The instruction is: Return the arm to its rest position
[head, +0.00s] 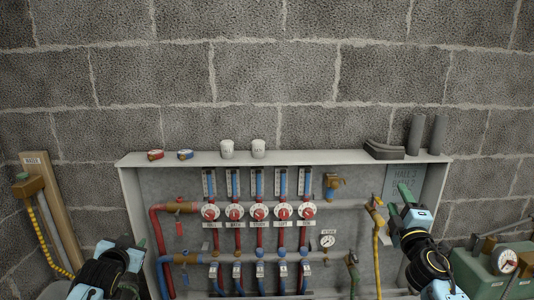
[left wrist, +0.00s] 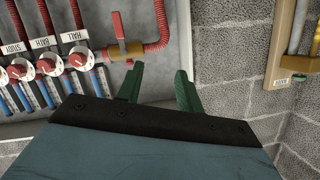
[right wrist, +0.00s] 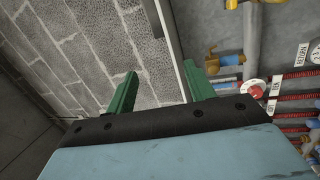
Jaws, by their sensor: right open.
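My left gripper (head: 122,247) is low at the left in the head view, in front of the cabinet's lower left corner. In the left wrist view its two green fingers (left wrist: 159,76) stand apart with nothing between them. My right gripper (head: 397,200) is raised at the cabinet's right side, near the yellow hose's top fitting (head: 376,204). In the right wrist view its green fingers (right wrist: 160,76) are apart and empty. I cannot tell from the head view whether the right fingers touch the cabinet.
The wall cabinet (head: 122,165) holds red and blue pipes, dials and a gauge (head: 327,241). Two white cups (head: 227,149), two tape rolls (head: 156,155) and grey pipe pieces (head: 384,149) are on its top. A wooden board (head: 62,200) stands left; a green pump box (head: 475,275) stands right.

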